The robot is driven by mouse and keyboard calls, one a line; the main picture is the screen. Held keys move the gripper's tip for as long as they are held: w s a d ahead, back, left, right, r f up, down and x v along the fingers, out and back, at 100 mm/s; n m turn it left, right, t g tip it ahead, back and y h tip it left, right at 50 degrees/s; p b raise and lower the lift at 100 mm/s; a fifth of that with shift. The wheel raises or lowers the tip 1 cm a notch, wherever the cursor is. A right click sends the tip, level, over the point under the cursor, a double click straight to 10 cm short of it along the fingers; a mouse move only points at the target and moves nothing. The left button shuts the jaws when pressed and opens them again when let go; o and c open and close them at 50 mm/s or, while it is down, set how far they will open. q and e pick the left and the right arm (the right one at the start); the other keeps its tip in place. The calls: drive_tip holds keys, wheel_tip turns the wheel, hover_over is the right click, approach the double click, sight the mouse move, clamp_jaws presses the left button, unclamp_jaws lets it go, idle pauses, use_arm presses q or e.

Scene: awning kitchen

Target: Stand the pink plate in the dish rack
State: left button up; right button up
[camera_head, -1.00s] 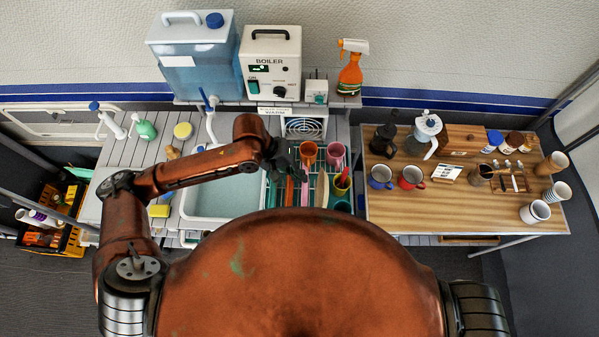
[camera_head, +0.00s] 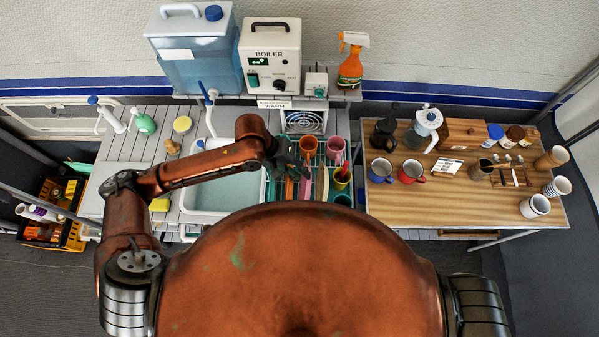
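The teal wire dish rack (camera_head: 350,201) stands between the sink and the wooden table. A thin pink edge (camera_head: 306,188) shows upright in the rack, which looks like the pink plate seen nearly edge-on. An orange-brown edge (camera_head: 289,189) stands to its left and a beige one (camera_head: 325,188) to its right. My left gripper (camera_head: 294,168) is over the rack's left part, close above the pink and orange-brown edges. Its dark fingers are small, and I cannot tell whether they touch or grip the plate. My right gripper is not in view.
The sink (camera_head: 222,192) lies left. Mugs and a kettle (camera_head: 424,126) stand on the wooden table (camera_head: 440,205), whose front middle is clear.

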use_arm(q)
drive_tip(key=shift+o, duration=0.5)
drive_tip(key=v, duration=1.2)
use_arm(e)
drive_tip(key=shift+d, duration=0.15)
